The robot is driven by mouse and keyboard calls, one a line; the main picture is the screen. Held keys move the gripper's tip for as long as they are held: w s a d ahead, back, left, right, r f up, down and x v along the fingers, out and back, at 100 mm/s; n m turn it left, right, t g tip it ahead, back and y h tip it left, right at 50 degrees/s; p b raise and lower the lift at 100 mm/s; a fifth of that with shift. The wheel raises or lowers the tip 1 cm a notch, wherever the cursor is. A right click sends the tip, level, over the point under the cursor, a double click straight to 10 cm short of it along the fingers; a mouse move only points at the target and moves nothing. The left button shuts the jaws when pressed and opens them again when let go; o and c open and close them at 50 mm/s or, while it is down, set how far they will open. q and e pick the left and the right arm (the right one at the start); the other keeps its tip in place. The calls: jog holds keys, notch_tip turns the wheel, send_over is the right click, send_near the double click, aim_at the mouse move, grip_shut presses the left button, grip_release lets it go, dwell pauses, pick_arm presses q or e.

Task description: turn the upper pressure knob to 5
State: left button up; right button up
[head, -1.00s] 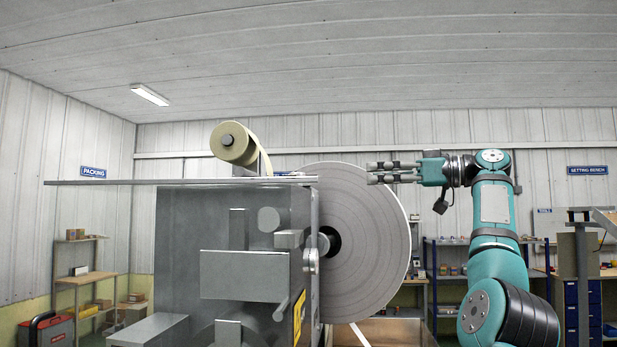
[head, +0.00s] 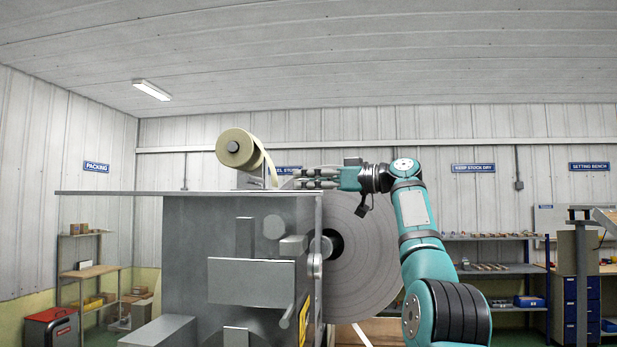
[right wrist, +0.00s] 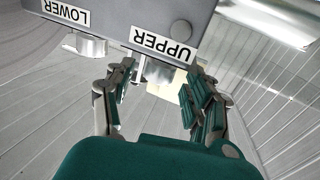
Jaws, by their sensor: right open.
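In the right wrist view a grey panel (right wrist: 125,12) carries a white UPPER label (right wrist: 162,42) and a LOWER label (right wrist: 66,12), both upside down. A metal knob, the upper one (right wrist: 150,70), shows just beyond the UPPER label, between my open fingers and apart from them as far as I can tell. Its scale cannot be read. A second metal knob, the lower one (right wrist: 90,46), sits by the LOWER label, outside my fingers. My right gripper (right wrist: 158,78) is open and empty. In the head view my right gripper (head: 302,180) is above the machine's right end. My left gripper is out of view.
The grey wrapping machine (head: 190,235) has a thin flat top plate (head: 120,192). A cream roll (head: 236,148) stands above it, left of my right gripper. A large grey reel (head: 370,260) is on its right side. Shelves (head: 490,268) stand behind.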

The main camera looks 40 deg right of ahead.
jog(key=shift+w+d+f, duration=0.1)
jog(key=shift+w, duration=0.1)
jog(key=shift+s, duration=0.1)
jog(key=c, duration=0.5)
grip_shut()
jog(key=shift+f+h+b, duration=0.15)
jog(key=shift+h+b, duration=0.15)
jog(key=shift+b, duration=0.3)
jog(key=m+h+b, duration=0.1)
jog(key=b, duration=0.1)
jog(key=m+t+h+b, duration=0.1)
jog(key=h+b, duration=0.1)
jog(key=shift+a+m, duration=0.3)
jog(key=shift+a, duration=0.05)
jog(key=m+h+b, duration=0.1)
jog(key=h, duration=0.1)
jog(key=shift+a+t+h, duration=0.1)
jog(key=shift+t+h, duration=0.2)
pick_arm(q)
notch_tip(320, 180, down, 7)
jog(key=b, duration=0.1)
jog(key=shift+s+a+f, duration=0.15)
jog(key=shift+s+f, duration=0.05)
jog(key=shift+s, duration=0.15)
pick_arm(e)
jog(key=shift+a+r+m+h, duration=0.1)
jog(key=shift+r+m+h, duration=0.1)
jog(key=shift+m+h, duration=1.1)
